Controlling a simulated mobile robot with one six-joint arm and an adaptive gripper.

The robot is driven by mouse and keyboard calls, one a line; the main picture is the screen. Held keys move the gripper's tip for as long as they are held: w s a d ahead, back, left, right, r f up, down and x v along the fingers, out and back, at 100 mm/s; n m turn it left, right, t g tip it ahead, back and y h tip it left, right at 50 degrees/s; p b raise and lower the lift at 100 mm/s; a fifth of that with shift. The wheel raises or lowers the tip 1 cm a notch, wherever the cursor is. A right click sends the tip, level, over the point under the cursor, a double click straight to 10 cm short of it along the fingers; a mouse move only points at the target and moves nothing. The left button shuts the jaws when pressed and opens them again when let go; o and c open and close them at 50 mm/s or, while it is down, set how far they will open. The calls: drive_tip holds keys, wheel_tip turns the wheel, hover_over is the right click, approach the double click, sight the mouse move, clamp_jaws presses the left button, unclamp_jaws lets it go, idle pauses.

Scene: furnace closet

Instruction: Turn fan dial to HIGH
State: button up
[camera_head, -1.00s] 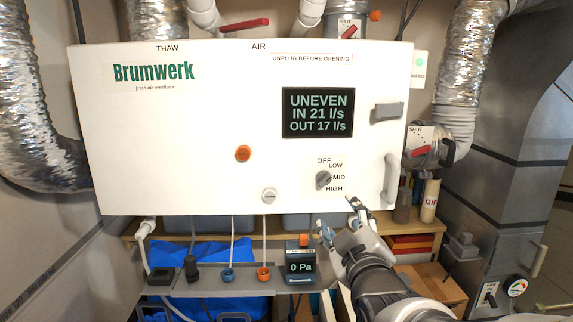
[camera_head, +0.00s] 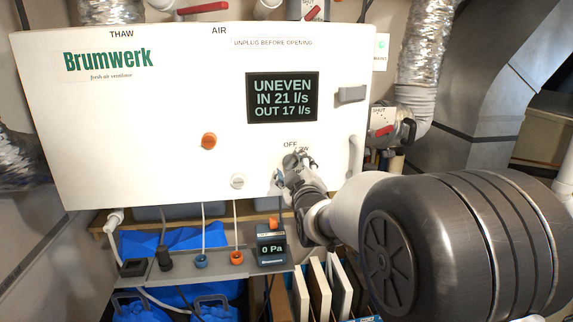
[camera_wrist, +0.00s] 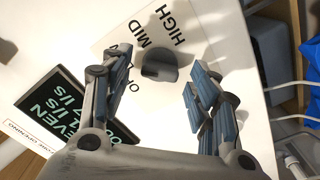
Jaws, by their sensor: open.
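The fan dial (camera_wrist: 160,66) is a dark grey knob on the white Brumwerk panel (camera_head: 130,130). In the wrist view MID and HIGH are readable beside it, while LOW and OFF are partly hidden by a finger. I cannot tell clearly which label the knob points to. My gripper (camera_head: 296,168) is open in front of the dial, with one blue-padded finger on each side of the knob in the wrist view. Contact with the knob is not visible. In the head view my gripper covers most of the dial and its lower labels.
The display (camera_head: 282,97) reads UNEVEN, IN 21 l/s, OUT 17 l/s. An orange knob (camera_head: 209,141) and a white knob (camera_head: 237,182) lie left of the dial. A panel handle (camera_head: 356,156) stands to its right. A small 0 Pa gauge (camera_head: 271,247) sits below.

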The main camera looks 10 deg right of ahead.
drive_tip(key=shift+w, duration=0.45)
drive_tip(key=c, duration=1.1)
